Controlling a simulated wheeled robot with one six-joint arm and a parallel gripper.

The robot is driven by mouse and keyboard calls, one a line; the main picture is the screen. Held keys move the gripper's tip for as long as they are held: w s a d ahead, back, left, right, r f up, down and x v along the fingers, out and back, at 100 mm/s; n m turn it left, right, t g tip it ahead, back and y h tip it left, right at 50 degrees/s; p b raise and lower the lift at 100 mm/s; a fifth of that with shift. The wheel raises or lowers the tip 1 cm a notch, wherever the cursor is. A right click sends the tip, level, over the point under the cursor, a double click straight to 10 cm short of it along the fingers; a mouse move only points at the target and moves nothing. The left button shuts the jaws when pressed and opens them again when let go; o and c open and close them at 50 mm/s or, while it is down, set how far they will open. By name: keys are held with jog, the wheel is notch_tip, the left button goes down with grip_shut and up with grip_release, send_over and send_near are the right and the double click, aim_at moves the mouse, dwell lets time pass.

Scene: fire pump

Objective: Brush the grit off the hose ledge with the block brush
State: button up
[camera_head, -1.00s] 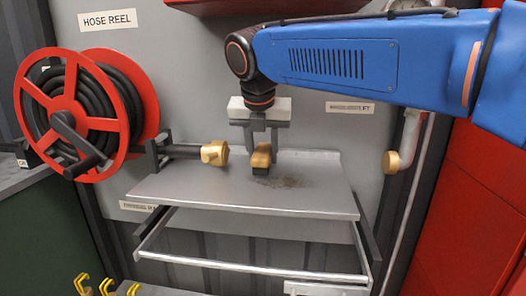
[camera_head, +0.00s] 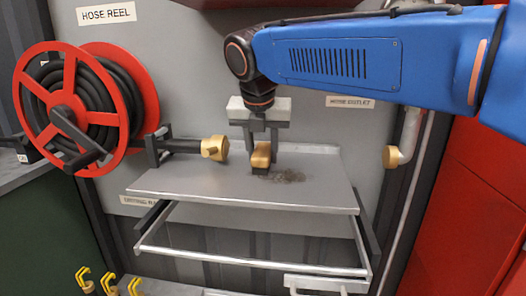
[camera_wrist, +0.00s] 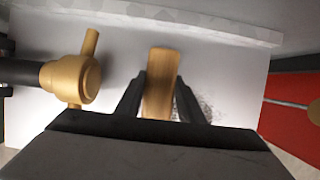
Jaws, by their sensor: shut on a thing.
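My gripper (camera_head: 262,146) is shut on the block brush (camera_head: 261,154), a wooden block with a dark underside, and holds it at or just above the ledge; contact cannot be told. The brush also shows between the fingers in the wrist view (camera_wrist: 160,82). The hose ledge (camera_head: 320,185) is a flat grey metal shelf. A dark patch of grit (camera_head: 285,176) lies on it, just right of the brush. In the wrist view the grit (camera_wrist: 208,108) shows beside the right finger, partly hidden by it.
A brass hose nozzle (camera_head: 214,148) sticks out over the ledge's back left, close to the brush. A red hose reel (camera_head: 70,110) is at the left. A brass outlet cap (camera_head: 391,157) is at the right. A rail frame (camera_head: 250,268) hangs below the ledge.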

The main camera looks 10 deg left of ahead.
aim_at(268, 165)
jog(key=shift+s+d, duration=0.15)
jog(key=shift+s, duration=2.25)
jog(key=shift+s+d, duration=0.1)
jog(key=shift+s, duration=2.25)
jog(key=shift+w+d+r, duration=0.1)
jog(key=shift+d, duration=0.95)
jog(key=shift+w+a+f, duration=0.1)
jog(key=shift+w, duration=0.85)
jog(key=shift+w+a+f, duration=0.1)
jog(key=shift+w, duration=0.8)
jog(key=shift+w+a+r, duration=0.1)
jog(key=shift+w, duration=1.5)
jog(key=shift+w+r, duration=0.1)
jog(key=shift+w, duration=1.45)
jog(key=shift+d+f, duration=0.15)
jog(key=shift+d, duration=0.85)
jog(key=shift+s+d, duration=0.15)
jog(key=shift+s, duration=2.35)
jog(key=shift+s+d, duration=0.15)
jog(key=shift+s, duration=2.35)
jog(key=shift+w+d, duration=0.15)
jog(key=shift+d, duration=0.85)
jog(key=shift+w+a, duration=0.1)
jog(key=shift+w, duration=1.7)
jog(key=shift+w+a, duration=0.1)
jog(key=shift+w, duration=1.45)
